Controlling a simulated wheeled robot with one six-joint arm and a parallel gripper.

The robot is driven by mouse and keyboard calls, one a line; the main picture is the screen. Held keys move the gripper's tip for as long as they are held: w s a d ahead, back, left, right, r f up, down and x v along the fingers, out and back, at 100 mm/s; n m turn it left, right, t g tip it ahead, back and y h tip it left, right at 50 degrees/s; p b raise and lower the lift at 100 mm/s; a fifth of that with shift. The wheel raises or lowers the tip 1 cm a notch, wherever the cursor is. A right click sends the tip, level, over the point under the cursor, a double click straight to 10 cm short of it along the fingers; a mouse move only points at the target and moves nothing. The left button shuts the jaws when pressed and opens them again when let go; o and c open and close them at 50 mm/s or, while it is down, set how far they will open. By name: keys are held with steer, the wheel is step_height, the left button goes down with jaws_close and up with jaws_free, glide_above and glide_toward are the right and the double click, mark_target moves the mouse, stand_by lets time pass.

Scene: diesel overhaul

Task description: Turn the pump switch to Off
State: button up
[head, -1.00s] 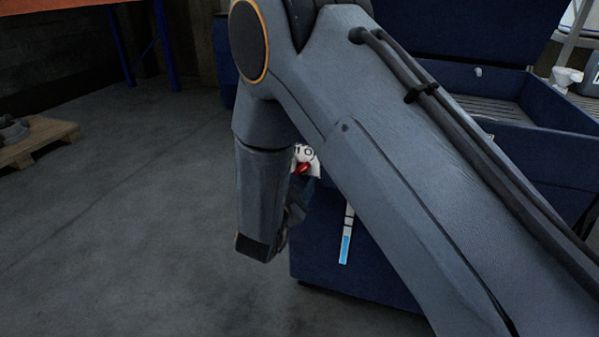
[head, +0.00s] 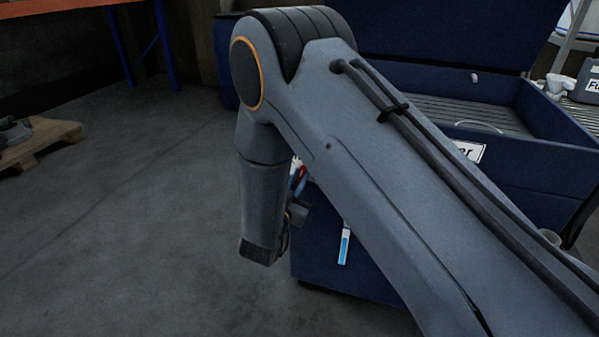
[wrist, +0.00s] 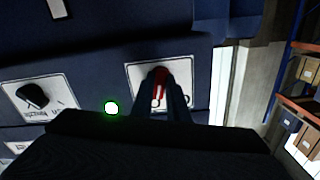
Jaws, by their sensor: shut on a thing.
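The pump switch is a red knob (wrist: 159,77) on a white label plate (wrist: 196,73) on the front of the blue washer cabinet. In the wrist view my gripper (wrist: 161,90) is shut on the red knob, its fingers on either side of it. The fingers hide part of the plate's lettering, so I cannot read the knob's setting. In the head view the red knob (head: 300,178) shows only in part behind my arm. A green lit lamp (wrist: 111,108) is to the left of the switch plate in the wrist view.
A second, black knob (wrist: 33,95) sits on its own white plate at the left of the wrist view. The blue cabinet (head: 330,250) has a blue-and-white strip gauge (head: 344,246) on its front. A wooden pallet (head: 40,143) lies far left. The floor between is clear.

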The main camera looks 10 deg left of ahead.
steer(key=n+p, duration=0.3)
steer(key=n, duration=0.3)
steer(key=shift+a, duration=0.1)
steer(key=n+p, duration=0.2)
steer(key=n, duration=0.4)
steer(key=shift+a+f, duration=0.1)
steer(key=o, duration=1.5)
steer(key=s+p, duration=0.1)
steer(key=s, duration=0.1)
steer(key=s+p, duration=0.1)
steer(key=s, duration=0.1)
steer(key=s+p, duration=0.1)
steer(key=s, duration=0.2)
steer(key=shift+a, duration=0.25)
